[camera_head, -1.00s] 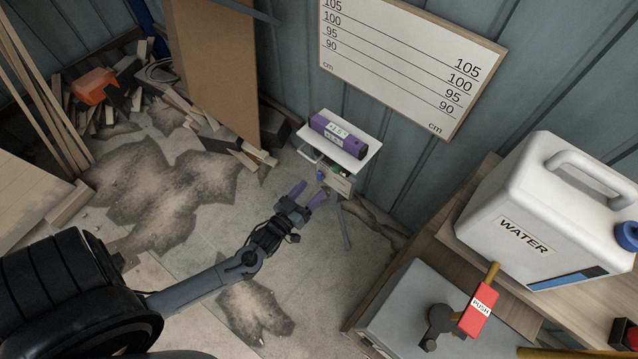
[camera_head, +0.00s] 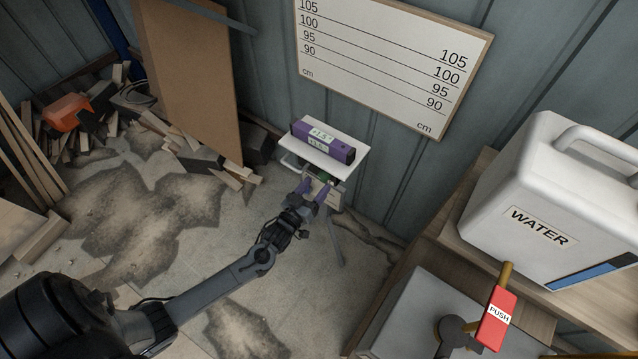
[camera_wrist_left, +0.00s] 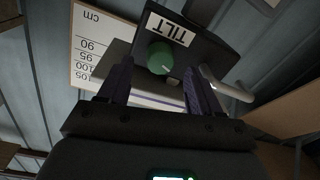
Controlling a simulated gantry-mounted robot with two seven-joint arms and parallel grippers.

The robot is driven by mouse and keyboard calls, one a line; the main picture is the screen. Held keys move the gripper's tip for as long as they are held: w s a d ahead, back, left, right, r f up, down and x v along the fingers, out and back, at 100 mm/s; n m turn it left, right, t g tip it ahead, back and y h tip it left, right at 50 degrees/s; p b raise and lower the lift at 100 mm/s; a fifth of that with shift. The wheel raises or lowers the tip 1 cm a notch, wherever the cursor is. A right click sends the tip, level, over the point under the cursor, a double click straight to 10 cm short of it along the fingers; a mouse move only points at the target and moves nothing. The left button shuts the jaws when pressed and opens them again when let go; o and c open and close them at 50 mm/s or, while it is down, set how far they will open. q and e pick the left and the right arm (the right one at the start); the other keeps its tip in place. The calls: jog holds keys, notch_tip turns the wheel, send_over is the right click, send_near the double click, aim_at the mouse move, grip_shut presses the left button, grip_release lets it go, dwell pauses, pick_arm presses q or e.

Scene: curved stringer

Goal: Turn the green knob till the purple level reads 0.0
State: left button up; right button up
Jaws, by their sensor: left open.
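The purple level (camera_head: 323,141) lies on top of a small white platform (camera_head: 351,161) on a stand by the wall. Its display is too small to read surely. The green knob (camera_wrist_left: 160,57) shows in the left wrist view on a dark panel (camera_wrist_left: 188,37) labelled TILT, with a light mark on its face. My left gripper (camera_head: 316,192) is open at the front of the stand. In the left wrist view my left gripper (camera_wrist_left: 158,84) has its two purple fingers on either side of the knob's line, with the knob just beyond the tips. My right gripper is not in view.
A metal handle (camera_wrist_left: 226,86) sticks out beside the knob in the left wrist view. A height board (camera_head: 390,65) hangs on the wall behind. A bench with a water canister (camera_head: 545,200) and a red PUSH lever (camera_head: 496,318) stands at right. Wood scraps lie at left.

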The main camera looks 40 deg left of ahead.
aim_at(323, 176)
pick_arm(q)
jog(key=shift+w+a, duration=0.2)
jog(key=shift+w, duration=1.15)
jog(key=c, duration=1)
jog(key=shift+c, duration=0.2)
jog(key=shift+m, duration=0.3)
